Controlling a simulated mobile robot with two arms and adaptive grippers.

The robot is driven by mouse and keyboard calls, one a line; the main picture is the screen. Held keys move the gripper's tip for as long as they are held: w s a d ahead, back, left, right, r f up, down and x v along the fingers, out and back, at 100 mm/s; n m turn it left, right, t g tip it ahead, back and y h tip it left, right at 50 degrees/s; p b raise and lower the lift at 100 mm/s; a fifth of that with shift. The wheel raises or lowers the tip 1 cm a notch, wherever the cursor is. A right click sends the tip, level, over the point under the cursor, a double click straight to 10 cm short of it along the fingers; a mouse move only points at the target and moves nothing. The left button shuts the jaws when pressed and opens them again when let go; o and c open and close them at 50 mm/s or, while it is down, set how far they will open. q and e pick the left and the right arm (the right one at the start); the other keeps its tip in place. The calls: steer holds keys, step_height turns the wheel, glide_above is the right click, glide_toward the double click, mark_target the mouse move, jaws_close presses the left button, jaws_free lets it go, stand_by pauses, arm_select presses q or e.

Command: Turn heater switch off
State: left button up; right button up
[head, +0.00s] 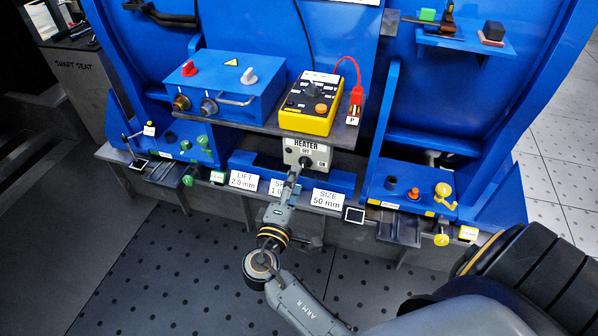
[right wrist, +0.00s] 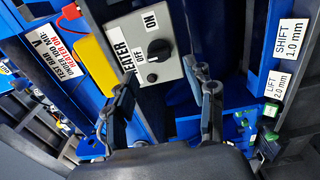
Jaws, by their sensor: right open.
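The heater switch is a black rotary knob (right wrist: 159,49) on a light grey box (head: 294,146), labelled HEATER, OFF and ON. The box is mounted under the front shelf of the blue machine. In the right wrist view the knob shows ahead of the fingers; I cannot tell for sure which label it points to. My right gripper (head: 292,178) is just in front of the box in the head view and partly covers it. In the right wrist view its two fingers (right wrist: 164,88) are apart with nothing between them. My left gripper is not in view.
A yellow tester (head: 310,103) with a red probe (head: 356,96) and a blue box (head: 222,88) with knobs sit on the shelf above. Label plates SIZE (head: 327,200) and LIFT (head: 243,181) line the lower rail. The floor (head: 190,265) in front is clear.

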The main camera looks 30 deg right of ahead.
steer(key=v, duration=0.7)
stand_by(0.3)
steer(key=s+f+m+g+y, duration=0.1)
steer(key=s+f+g+y, duration=0.5)
steer(key=f, duration=1.1)
steer(key=s+f+m+g+y, duration=0.1)
steer(key=s+f+y, duration=0.45)
steer(key=f, duration=1.15)
steer(key=s+a+f+m+g+y, duration=0.1)
steer(key=s+f+m+g+y, duration=0.2)
steer(key=s+f, duration=0.6)
arm_select(q)
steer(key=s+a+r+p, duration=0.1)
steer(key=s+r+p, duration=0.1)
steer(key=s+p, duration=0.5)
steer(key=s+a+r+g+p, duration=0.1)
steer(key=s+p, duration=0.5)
steer(key=p, duration=0.1)
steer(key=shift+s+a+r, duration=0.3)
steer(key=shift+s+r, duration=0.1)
arm_select(e)
steer(key=s+d+r, duration=0.1)
steer(key=s+r, duration=0.1)
steer(key=s, duration=0.6)
steer(key=s+d+r, duration=0.1)
steer(key=s+r, duration=0.2)
steer(key=s, duration=0.5)
steer(key=shift+r+m+g+h, duration=0.2)
steer(key=shift+m+g+h, duration=0.2)
steer(key=shift+h, duration=0.05)
